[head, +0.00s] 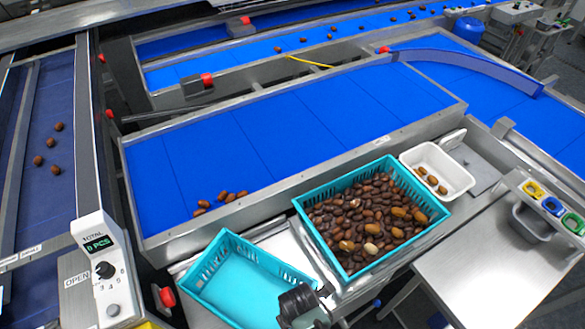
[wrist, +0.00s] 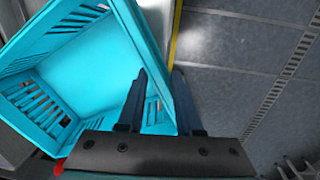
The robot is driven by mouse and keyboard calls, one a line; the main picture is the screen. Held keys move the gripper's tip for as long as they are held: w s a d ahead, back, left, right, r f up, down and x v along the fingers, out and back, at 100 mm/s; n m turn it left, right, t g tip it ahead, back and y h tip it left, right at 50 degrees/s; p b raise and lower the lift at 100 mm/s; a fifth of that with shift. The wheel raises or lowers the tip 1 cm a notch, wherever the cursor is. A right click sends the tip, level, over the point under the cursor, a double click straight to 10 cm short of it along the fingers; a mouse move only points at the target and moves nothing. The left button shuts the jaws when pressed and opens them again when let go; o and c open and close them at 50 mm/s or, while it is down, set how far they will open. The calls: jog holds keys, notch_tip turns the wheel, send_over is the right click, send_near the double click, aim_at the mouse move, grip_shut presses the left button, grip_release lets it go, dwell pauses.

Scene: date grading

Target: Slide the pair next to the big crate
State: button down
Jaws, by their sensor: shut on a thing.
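An empty teal crate (head: 266,259) stands at the lower middle of the head view, left of a teal crate full of brown dates (head: 322,246). A narrow gap with a pale surface shows between them. My gripper (head: 300,300) is at the empty crate's near right side. In the wrist view my gripper (wrist: 163,100) is shut on the wall of the empty crate (wrist: 85,62), with one finger inside and one outside. The crate's floor is bare. I cannot tell which two things the task calls the pair.
A white tray (head: 467,182) with a few dates stands right of the full crate. Several dates (head: 220,198) lie on the blue belt (head: 300,125) behind the crates. A counter box (head: 100,260) stands at the left. The steel table (head: 480,275) at the right has bare room.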

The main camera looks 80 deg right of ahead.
jog(key=shift+w+d+r, duration=0.25)
jog(key=shift+w+d, duration=0.05)
jog(key=shift+d, duration=0.3)
jog(key=shift+w+d+r, duration=0.2)
jog(key=shift+w+d, duration=0.05)
jog(key=shift+d, duration=0.35)
jog(key=shift+s+d+t, duration=0.3)
jog(key=shift+s+d, duration=0.05)
jog(key=shift+d, duration=0.3)
jog(key=shift+s+d+b, duration=0.2)
jog(key=shift+d+b, duration=0.05)
jog(key=shift+b, duration=0.05)
jog(key=shift+s+d+b, duration=0.2)
jog(key=shift+s+d, duration=0.2)
jog(key=shift+d, duration=0.25)
jog(key=shift+s+d+b, duration=0.15)
jog(key=shift+s+d, duration=0.2)
jog(key=shift+d, duration=0.4)
jog(key=c, duration=0.7)
grip_release()
jog(key=o, duration=0.4)
jog(key=shift+w+d+f, duration=0.1)
jog(key=shift+f, duration=0.05)
